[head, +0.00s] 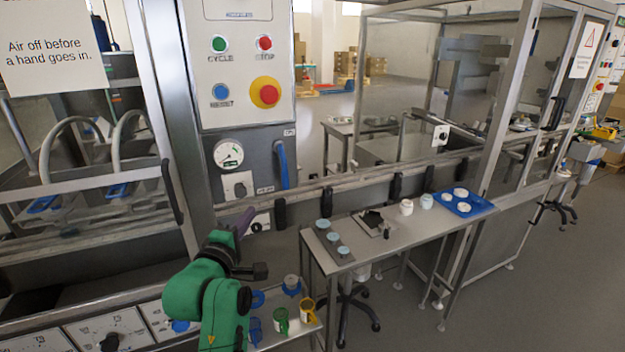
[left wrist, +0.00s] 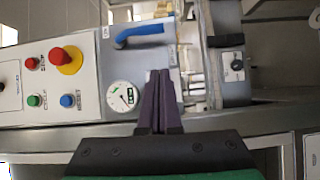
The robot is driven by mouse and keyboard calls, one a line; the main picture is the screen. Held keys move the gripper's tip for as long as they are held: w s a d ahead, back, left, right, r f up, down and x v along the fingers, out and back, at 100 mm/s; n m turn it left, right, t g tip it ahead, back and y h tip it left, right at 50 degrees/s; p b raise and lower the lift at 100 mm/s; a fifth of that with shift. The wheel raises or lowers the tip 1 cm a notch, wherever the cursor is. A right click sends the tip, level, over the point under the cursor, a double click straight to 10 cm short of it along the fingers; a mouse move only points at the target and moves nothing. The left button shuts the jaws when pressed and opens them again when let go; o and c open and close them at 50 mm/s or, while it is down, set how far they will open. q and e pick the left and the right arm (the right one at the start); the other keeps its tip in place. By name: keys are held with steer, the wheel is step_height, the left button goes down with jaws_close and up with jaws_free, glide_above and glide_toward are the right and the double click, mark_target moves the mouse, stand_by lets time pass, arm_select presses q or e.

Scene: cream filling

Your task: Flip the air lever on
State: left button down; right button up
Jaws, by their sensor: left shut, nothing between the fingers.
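The air lever is most likely the blue handle (head: 282,165) on the grey panel below the button box, right of the pressure gauge (head: 228,153). It hangs upright in the head view. In the left wrist view, which is turned sideways, the blue handle (left wrist: 140,33) lies beyond the fingertips, with the gauge (left wrist: 123,97) beside the fingers. My left gripper (head: 248,214) has purple fingers, shut and empty, below the gauge and lever in the head view. It also shows in the left wrist view (left wrist: 160,73), apart from the lever. My right gripper is out of view.
The button box (head: 240,70) is above. A metal rail (head: 330,184) runs in front at the right. A side table (head: 385,240) holds small jars and a blue tray (head: 465,204). Cups stand on a low shelf (head: 300,335).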

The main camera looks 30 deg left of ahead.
arm_select(q)
steer(key=r, duration=0.1)
glide_toward(283, 168)
steer(key=w+a+f, duration=0.3)
steer(key=a+f, duration=0.1)
steer(key=a, duration=0.1)
steer(key=w, duration=0.1)
steer(key=w+d+p, duration=0.1)
steer(key=shift+w+d+f, duration=0.1)
steer(key=shift+w+d, duration=0.15)
steer(key=shift+w, duration=0.05)
steer(key=shift+a, duration=0.1)
